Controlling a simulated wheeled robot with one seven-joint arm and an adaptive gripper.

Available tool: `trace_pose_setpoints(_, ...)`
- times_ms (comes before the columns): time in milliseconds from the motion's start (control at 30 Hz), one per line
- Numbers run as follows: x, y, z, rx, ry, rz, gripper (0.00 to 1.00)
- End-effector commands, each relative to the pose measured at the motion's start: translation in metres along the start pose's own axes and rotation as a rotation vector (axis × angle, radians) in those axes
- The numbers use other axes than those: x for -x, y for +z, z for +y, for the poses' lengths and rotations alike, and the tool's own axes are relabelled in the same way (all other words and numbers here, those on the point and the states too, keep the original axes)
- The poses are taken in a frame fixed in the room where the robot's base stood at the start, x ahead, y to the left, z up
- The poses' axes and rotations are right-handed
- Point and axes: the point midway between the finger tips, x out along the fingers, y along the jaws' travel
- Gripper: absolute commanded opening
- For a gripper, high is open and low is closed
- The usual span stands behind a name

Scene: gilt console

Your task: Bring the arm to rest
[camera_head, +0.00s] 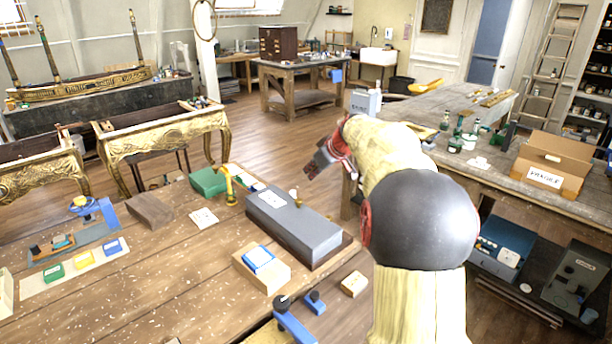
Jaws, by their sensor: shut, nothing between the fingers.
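My arm rises at the right of centre in the head view, in a yellowish sleeve with a large dark round joint. It bends over toward the left. My gripper (318,163) is at the end of it, dark with red parts, held in the air beyond the grey box on the near bench. It is small in the picture, shut and empty. It appears to touch nothing. Part of the arm hides the floor and the side of the right bench behind it.
The near wooden bench (120,285) carries a long grey box (293,232), a green box (208,181) and a blue clamp (292,322). The right bench (455,100) bears a cardboard box (550,165). Gilt console tables (165,137) stand at left. Open floor (270,150) lies between.

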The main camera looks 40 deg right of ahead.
Motion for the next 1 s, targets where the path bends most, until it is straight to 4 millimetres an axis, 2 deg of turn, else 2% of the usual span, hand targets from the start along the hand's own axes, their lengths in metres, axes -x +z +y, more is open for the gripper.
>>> trace_pose_setpoints(133, 0.011, 0.000, 0.000, 0.001, -0.001, 0.000, 0.00)
trace_pose_setpoints(400, 0.012, 0.000, 0.000, -0.005, -0.001, 0.000, 0.00)
trace_pose_setpoints(600, 0.012, 0.003, -0.001, -0.123, -0.004, -0.010, 0.00)
trace_pose_setpoints(667, 0.008, 0.014, -0.004, -0.184, -0.011, -0.036, 0.00)
trace_pose_setpoints(767, 0.000, 0.047, -0.019, -0.296, -0.027, -0.109, 0.00)
trace_pose_setpoints(867, 0.005, 0.079, -0.038, -0.399, -0.028, -0.181, 0.00)
trace_pose_setpoints(967, 0.018, 0.102, -0.070, -0.474, -0.026, -0.248, 0.00)
trace_pose_setpoints(1000, 0.025, 0.110, -0.086, -0.494, -0.025, -0.274, 0.00)
